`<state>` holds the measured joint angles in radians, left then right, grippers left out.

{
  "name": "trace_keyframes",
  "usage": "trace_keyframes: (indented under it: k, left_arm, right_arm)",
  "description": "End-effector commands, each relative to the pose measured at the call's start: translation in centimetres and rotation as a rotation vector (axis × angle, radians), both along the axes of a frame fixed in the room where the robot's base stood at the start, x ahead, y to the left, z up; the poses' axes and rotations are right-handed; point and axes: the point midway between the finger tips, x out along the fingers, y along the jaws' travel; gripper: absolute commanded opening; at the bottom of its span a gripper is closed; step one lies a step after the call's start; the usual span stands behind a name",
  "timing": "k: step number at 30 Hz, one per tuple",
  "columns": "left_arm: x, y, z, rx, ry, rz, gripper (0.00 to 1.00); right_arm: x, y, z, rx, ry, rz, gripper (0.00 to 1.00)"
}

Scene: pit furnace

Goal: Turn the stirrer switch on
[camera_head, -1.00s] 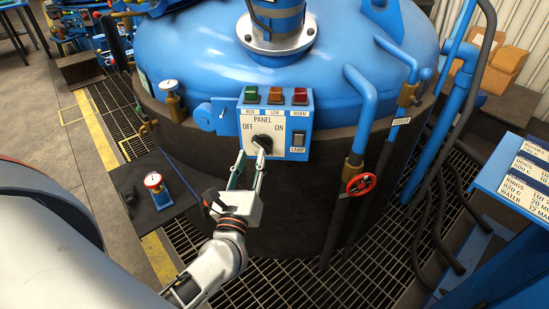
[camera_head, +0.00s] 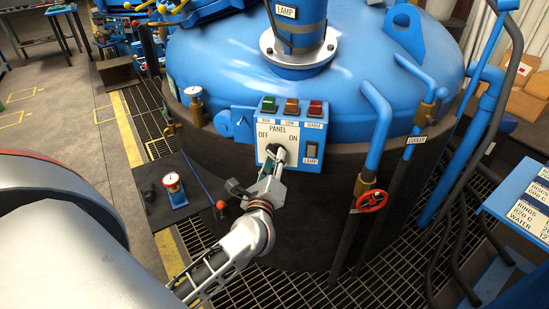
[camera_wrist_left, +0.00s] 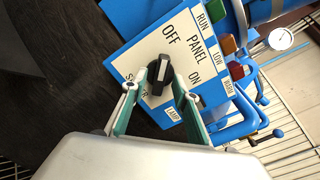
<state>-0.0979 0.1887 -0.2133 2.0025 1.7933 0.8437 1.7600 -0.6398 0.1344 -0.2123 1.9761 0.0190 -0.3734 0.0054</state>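The stirrer switch is a black rotary knob (camera_wrist_left: 159,75) on a white plate between the words OFF and ON. The plate is on the blue control panel (camera_head: 304,165) at the furnace's side. In the head view my left gripper (camera_head: 272,161) reaches the knob from below and partly covers it. In the left wrist view its two green-sided fingers (camera_wrist_left: 154,92) stand apart on either side of the knob, with a small gap showing. My right gripper is not in view.
Green, orange and red buttons (camera_head: 291,107) top the panel, and a lamp rocker (camera_head: 312,152) sits at its right. Blue pipes with a red handwheel (camera_head: 372,201) stand to the right.

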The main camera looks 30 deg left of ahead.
Motion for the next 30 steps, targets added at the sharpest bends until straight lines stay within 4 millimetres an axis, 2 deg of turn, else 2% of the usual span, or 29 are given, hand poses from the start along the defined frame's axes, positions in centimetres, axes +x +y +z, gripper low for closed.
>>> trace_keyframes:
  k: [4,12,13,15,16,30]
  left_arm:
    - [0.87,0.4,0.01,0.0,0.0,0.0,0.29]
    - [0.99,0.45,-0.03,0.0,0.001,0.001,0.29]
    - [0.99,0.45,-0.03,0.0,0.001,0.001,0.24]
    - [0.99,0.46,-0.03,0.0,0.001,0.001,0.06]
    - [0.98,0.46,-0.03,0.0,0.001,0.001,0.0]
    - [0.99,0.46,0.14,0.055,0.023,0.001,0.0]
  right_arm:
    - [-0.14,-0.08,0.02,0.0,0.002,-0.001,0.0]
    - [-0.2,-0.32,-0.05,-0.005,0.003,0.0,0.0]
    - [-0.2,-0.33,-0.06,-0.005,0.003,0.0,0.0]
    - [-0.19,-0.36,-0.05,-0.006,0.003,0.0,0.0]
    - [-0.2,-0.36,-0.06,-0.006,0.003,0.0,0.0]
    - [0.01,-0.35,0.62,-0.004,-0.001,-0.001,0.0]
